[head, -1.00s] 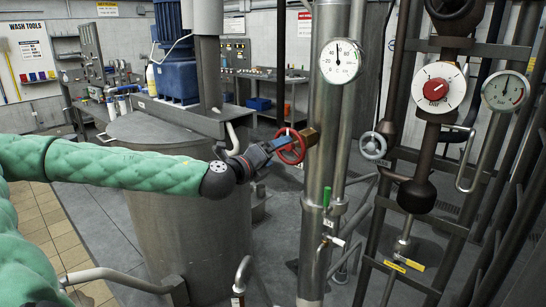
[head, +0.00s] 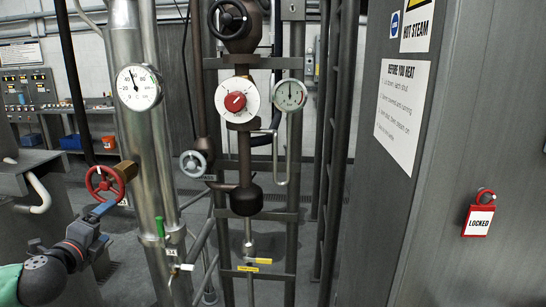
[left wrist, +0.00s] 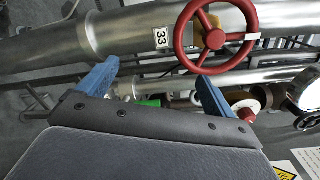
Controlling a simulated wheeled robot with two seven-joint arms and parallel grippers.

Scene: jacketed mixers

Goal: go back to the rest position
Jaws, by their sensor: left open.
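My left gripper (head: 101,211) is at the lower left of the head view, with blue fingers, just below the red handwheel (head: 105,183) on its brass valve. In the left wrist view the gripper (left wrist: 155,85) has its two blue fingers wide apart with nothing between them. The red handwheel (left wrist: 220,35) lies beyond the fingertips there, apart from them, on a steel pipe (left wrist: 130,28) with a label "33". My right gripper is in neither view.
A steel pipe (head: 146,150) with a dial gauge (head: 139,88) stands beside the gripper. A dark pipe rack with a red-and-white dial (head: 236,100) and grey handwheel (head: 193,163) stands in the middle. A grey cabinet (head: 440,180) with a red "LOCKED" tag (head: 479,217) fills the right.

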